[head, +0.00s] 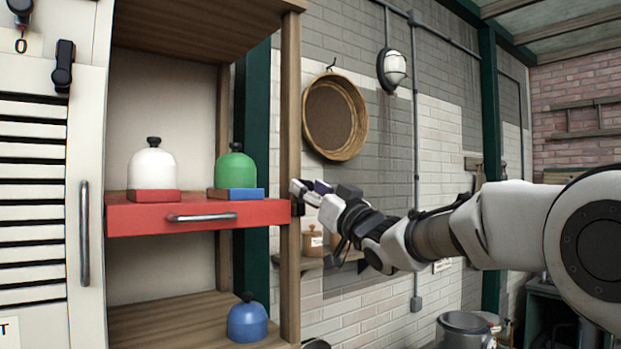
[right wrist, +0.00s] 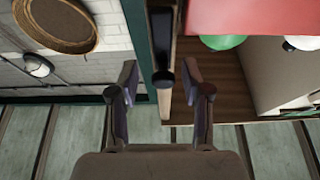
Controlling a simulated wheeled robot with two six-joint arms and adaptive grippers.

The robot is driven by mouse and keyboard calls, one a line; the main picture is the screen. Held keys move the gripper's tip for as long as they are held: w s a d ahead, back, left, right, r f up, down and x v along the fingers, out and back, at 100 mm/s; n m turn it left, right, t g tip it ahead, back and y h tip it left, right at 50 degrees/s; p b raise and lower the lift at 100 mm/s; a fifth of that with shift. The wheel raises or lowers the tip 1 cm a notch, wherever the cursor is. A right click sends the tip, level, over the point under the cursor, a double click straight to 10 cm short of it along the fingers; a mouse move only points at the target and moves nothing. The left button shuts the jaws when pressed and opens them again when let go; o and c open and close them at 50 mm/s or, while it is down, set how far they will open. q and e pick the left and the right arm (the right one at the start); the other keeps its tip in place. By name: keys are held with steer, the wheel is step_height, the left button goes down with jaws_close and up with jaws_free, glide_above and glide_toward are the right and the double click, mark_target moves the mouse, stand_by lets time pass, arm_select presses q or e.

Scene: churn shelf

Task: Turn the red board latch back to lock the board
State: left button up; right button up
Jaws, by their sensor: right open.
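The red board (head: 255,214) is a shelf board with a metal handle (head: 201,217). It lies level in the wooden shelf; its underside or face also shows in the right wrist view (right wrist: 255,16). A dark latch piece (head: 297,208) sits on the shelf's right post at the board's end. In the right wrist view a dark bar with a round knob (right wrist: 163,80) shows there. My right gripper (head: 299,190) is at the post. Its fingers (right wrist: 160,75) are open, one on each side of the knob, with gaps visible. My left gripper is not in view.
A white bell (head: 152,168) on a red base and a green bell (head: 236,169) on a blue base stand on the board. A blue bell (head: 247,321) stands below. A basket (head: 335,116) hangs on the wall beyond the post (head: 290,270).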

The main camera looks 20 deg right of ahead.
steer(key=shift+s+a+r, duration=0.1)
steer(key=shift+s+r, duration=0.2)
steer(key=shift+s, duration=0.2)
steer(key=shift+c, duration=0.3)
steer(key=shift+w+f, duration=0.15)
steer(key=shift+w, duration=0.1)
jaws_close()
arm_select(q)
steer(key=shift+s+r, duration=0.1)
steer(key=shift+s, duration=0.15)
